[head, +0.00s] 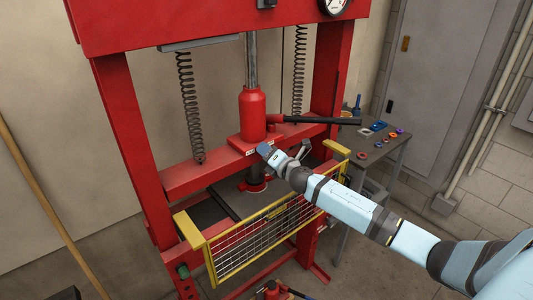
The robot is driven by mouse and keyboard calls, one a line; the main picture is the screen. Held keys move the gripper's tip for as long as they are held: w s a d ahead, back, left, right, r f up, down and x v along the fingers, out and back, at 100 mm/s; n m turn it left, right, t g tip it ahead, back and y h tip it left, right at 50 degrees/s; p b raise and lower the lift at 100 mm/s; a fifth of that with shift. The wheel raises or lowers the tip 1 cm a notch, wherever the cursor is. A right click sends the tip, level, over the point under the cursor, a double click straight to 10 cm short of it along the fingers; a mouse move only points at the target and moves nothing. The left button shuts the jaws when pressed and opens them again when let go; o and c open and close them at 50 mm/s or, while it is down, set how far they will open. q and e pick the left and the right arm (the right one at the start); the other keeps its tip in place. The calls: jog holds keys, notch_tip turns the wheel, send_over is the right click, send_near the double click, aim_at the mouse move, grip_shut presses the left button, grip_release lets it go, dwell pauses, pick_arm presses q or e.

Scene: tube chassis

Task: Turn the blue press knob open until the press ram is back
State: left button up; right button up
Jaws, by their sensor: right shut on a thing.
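The red press (120,130) fills the middle of the head view. Its red bottle jack (252,110) stands on the cross beam, with a grey rod (251,60) rising from its top. Below the beam, a dark ram with a red collar (256,183) shows just above the bed; my gripper partly covers this area. My right gripper (272,157) reaches in from the right to the front of the beam, below the jack. It is shut on a small dark blue part, the press knob (264,149), mostly hidden by the gripper. My left gripper is out of view.
A yellow-framed mesh guard (240,255) stands in front of the press bed, below my right arm. A black-handled lever (320,121) sticks out right of the jack. A side table (375,150) with small rings stands at the right. Grey cabinet (440,75) behind.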

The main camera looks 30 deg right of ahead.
jog(key=shift+a+f+n, duration=0.1)
jog(key=shift+f+n, duration=0.15)
jog(key=shift+n, duration=0.55)
jog(key=o, duration=0.9)
jog(key=shift+r, duration=0.1)
jog(key=shift+s, duration=0.1)
jog(key=shift+s+d+f+b, duration=0.15)
jog(key=shift+s+b, duration=0.35)
jog(key=shift+s, duration=1.8)
jog(key=shift+s+d+b, duration=0.25)
jog(key=shift+s+b, duration=0.2)
jog(key=shift+s, duration=1.8)
jog(key=shift+s+d+f+b, duration=0.15)
jog(key=shift+s+b, duration=0.35)
jog(key=shift+s, duration=1.8)
